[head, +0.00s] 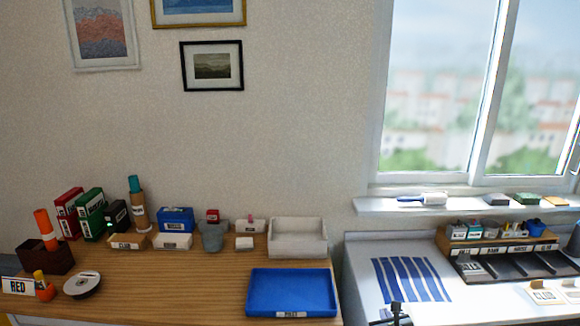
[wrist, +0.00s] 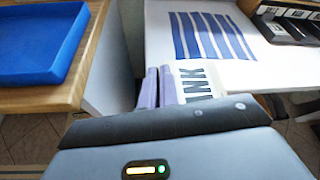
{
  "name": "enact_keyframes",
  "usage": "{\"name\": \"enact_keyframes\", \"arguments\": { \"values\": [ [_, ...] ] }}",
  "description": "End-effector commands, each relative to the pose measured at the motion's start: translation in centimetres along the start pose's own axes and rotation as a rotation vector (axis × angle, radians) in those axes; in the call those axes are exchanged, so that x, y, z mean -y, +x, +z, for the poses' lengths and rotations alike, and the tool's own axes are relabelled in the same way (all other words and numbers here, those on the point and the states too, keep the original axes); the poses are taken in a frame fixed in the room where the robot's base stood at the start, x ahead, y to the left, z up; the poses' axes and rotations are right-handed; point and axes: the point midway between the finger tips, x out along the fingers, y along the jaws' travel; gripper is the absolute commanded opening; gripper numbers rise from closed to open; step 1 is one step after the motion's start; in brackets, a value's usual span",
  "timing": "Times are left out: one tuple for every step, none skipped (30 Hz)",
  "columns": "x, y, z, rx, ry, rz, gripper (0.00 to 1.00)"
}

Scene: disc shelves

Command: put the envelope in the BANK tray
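A pale envelope (wrist: 187,88) with large dark letters, of which "ANK" shows, is at my gripper (wrist: 158,74) in the wrist view. In the head view my gripper is only partly in frame at the bottom edge, left of the rack. The BANK tray (head: 503,267) is a dark slot in the rack on the white table, under a label that seems to read BANK.
Similar labelled slots flank it. A blue striped mat (head: 410,279) lies on the white table (head: 360,250). A blue tray (head: 292,290) sits on the wooden desk (head: 180,290) at left, with a gap between the tables.

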Motion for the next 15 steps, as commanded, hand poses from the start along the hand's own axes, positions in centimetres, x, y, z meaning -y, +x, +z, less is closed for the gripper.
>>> {"name": "enact_keyframes", "arguments": {
  "values": [
    [-0.5, -0.2, -0.2, -0.002, -0.002, 0.006, 0.0],
    [-0.8, -0.3, -0.4, -0.003, -0.004, 0.008, 0.0],
    [-1.2, -0.5, -0.6, -0.002, -0.006, 0.009, 0.0],
    [-1.4, -0.6, -0.8, -0.002, -0.009, 0.01, 0.0],
    [-1.7, -0.7, -1.0, -0.002, -0.011, 0.01, 0.0],
    [-2.1, -0.9, -1.3, -0.003, -0.013, 0.012, 0.0],
    [-2.5, -1.1, -1.4, -0.002, -0.015, 0.015, 0.0],
    [-2.9, -1.2, -1.6, -0.001, -0.018, 0.017, 0.0],
    [-3.5, -1.5, -1.8, -0.001, -0.022, 0.022, 0.0],
    [-3.9, -1.7, -2.1, -0.001, -0.024, 0.024, 0.0],
    [-4.3, -1.9, -2.2, 0.001, -0.026, 0.027, 0.0],
    [-4.8, -2.2, -2.5, 0.002, -0.029, 0.031, 0.0],
    [-5.3, -2.5, -2.8, 0.001, -0.031, 0.035, 0.0],
    [-5.8, -2.8, -3.0, 0.003, -0.034, 0.038, 0.0],
    [-6.5, -3.2, -3.3, 0.004, -0.036, 0.043, 0.0]
  ]
}}
